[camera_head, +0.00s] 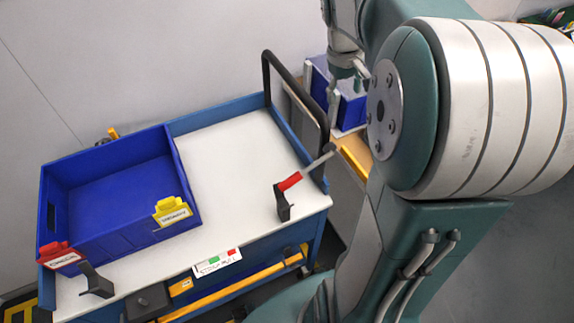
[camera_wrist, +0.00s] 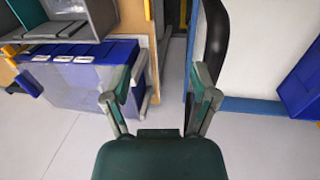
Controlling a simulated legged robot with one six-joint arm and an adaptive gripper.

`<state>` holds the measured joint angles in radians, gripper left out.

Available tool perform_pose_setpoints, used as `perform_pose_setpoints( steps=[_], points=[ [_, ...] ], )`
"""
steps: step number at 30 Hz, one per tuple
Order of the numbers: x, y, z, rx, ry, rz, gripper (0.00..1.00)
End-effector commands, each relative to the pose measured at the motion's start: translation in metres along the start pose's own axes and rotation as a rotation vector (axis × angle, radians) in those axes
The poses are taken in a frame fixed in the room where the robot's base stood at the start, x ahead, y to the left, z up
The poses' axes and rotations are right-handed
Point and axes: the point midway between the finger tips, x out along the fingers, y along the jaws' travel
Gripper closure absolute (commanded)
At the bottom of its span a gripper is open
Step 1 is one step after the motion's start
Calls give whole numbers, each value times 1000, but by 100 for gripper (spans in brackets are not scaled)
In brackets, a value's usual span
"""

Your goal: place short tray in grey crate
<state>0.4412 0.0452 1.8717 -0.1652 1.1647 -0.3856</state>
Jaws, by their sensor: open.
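My gripper (camera_wrist: 166,78) is open, its two fingers apart with nothing between them. In the head view my gripper (camera_head: 347,75) hangs beyond the cart's right end, partly behind my arm. In the wrist view a grey container (camera_wrist: 82,14) with compartments shows at the top left, cut by the frame. No tray is clearly identifiable as the short one. A large empty blue tray (camera_head: 118,187) sits on the cart, with a yellow tag and a red tag on its near corners. Its edge may be at the right of the wrist view.
The white-topped cart (camera_head: 235,150) has blue rims and a black handle (camera_head: 268,72) at its right end. Blue boxes with white labels (camera_wrist: 72,88) stand beside the cart, left of my gripper in the wrist view. The cart's right half is mostly clear.

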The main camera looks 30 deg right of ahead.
Motion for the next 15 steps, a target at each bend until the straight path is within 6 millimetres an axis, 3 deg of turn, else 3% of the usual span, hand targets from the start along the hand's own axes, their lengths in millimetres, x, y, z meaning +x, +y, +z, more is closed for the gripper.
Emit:
perform_pose_setpoints(
  steps=[6, 15],
  points=[
    [-29, -56, 22, 5, 121, -1, 24],
    [-49, -123, 62, 19, 281, -37, 24]
  ],
)
